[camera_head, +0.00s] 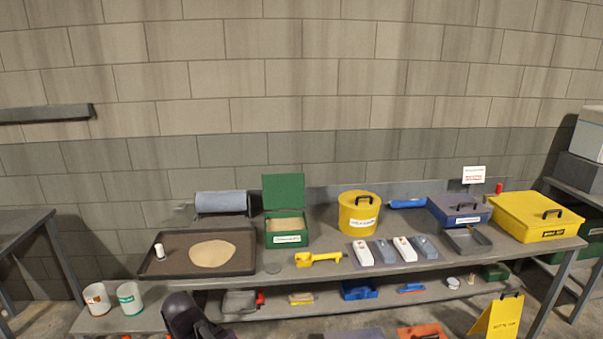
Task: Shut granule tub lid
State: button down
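A green tub (287,233) with a white label stands on the bench, left of centre. Its green lid (284,192) is open and stands upright at the back edge, hinged to the tub. Tan, grain-like contents show inside. The label is too small to read. A dark part of my arm, seemingly my gripper (190,316), shows at the bottom edge, left of centre. It is in front of the bench, well below and apart from the tub. Its fingers cannot be made out clearly, and I see nothing held.
A blue-grey roll (221,202) stands left of the tub, behind a dark tray (165,266) with a tan patch. A yellow bucket (359,213) stands to the right. A yellow hand tool (318,259) lies in front. The space above the tub is clear.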

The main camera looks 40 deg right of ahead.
aim_at(280, 191)
jog(key=z, duration=0.45)
jog(key=i, duration=0.6)
jog(key=z, duration=0.95)
jog(key=i, duration=0.6)
jog(key=z, duration=0.3)
